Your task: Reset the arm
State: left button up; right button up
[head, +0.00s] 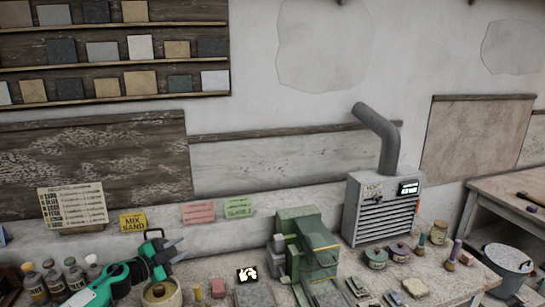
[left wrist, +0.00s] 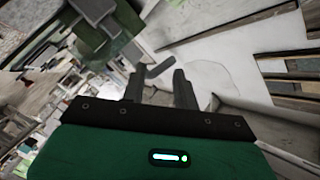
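My left gripper (head: 172,248) is at the lower left of the head view, its green arm coming in from the bottom left. It is raised in front of the workbench's back wall. In the left wrist view the two dark fingers (left wrist: 158,88) stand apart with nothing between them, so it is open and empty. My right gripper and arm do not show in either view.
The workbench holds a green machine (head: 306,245), a grey vented box (head: 383,207) with a bent pipe, several small bottles (head: 53,277) and lidded pots (head: 376,257). A round tan pot (head: 162,294) stands below my left gripper.

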pick_arm(q)
jog(key=s+d+f+n+t+y, duration=0.1)
jog(key=s+d+f+n+y, duration=0.25)
jog(key=s, duration=0.25)
jog(key=s+d+f+n+y, duration=0.2)
jog(key=s+f+n, duration=0.1)
jog(key=s+n, duration=0.15)
jog(key=s+d+f+n+t+y, duration=0.1)
jog(key=s+d+f+n+y, duration=0.1)
jog(key=s+f+n+y, duration=0.3)
jog(key=s+a+f+n+g, duration=0.15)
jog(key=s+g, duration=0.45)
jog(key=s, duration=1.1)
jog(key=s+f+n+g, duration=0.1)
jog(key=s+f+g, duration=0.35)
jog(key=s, duration=1.25)
notch_tip(320, 180, down, 28)
jog(key=g, duration=0.3)
jog(key=s+a+f+g, duration=0.1)
jog(key=s+a+f, duration=0.2)
jog(key=s+f, duration=1.7)
jog(key=shift+s+a+f, duration=0.2)
jog(key=shift+s+f, duration=0.05)
jog(key=shift+f, duration=0.3)
